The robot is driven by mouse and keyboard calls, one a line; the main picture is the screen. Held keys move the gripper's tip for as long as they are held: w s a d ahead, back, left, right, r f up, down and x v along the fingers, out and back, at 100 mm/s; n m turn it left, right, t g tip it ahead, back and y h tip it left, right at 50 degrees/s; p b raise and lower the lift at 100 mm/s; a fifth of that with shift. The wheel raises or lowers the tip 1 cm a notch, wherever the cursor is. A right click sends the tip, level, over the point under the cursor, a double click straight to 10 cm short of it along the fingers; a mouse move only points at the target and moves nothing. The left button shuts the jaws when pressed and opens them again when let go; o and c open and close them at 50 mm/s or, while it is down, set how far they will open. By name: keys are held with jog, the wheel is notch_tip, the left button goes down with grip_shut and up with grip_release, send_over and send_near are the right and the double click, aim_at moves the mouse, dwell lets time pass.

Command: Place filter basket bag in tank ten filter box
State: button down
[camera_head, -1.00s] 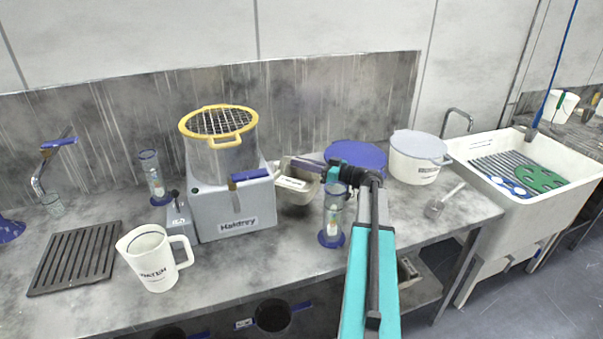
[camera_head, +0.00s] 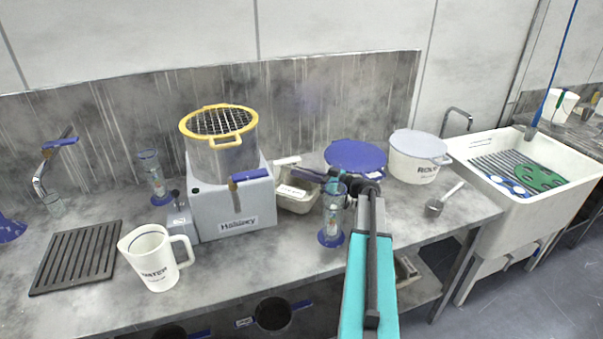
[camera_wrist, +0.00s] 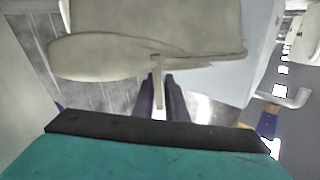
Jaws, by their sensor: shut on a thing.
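A cream, basket-like thing with a dark-lettered label (camera_head: 296,203), which I take for the filter basket bag, is just right of the grey machine in the head view. My gripper (camera_head: 306,174) reaches it from the right. In the wrist view my gripper (camera_wrist: 160,98) has its dark fingers shut on a thin pale tab of this beige thing (camera_wrist: 150,30), which fills the upper middle. I cannot tell whether its underside touches the bench. I cannot make out which thing is the tank ten filter box.
The grey machine (camera_head: 236,205) bears a yellow-rimmed mesh pot (camera_head: 222,155). A blue-based cylinder (camera_head: 331,225) stands close in front of my gripper. A blue lid (camera_head: 355,158) and a white tub (camera_head: 418,165) are behind and right. A white jug (camera_head: 150,262) is front left.

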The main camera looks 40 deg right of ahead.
jog(key=c, duration=1.8)
grip_release()
jog(key=shift+o, duration=0.2)
jog(key=b+v, duration=0.2)
jog(key=v, duration=0.5)
jog(key=shift+s, duration=0.3)
jog(key=shift+o, duration=0.4)
jog(key=shift+d, duration=0.1)
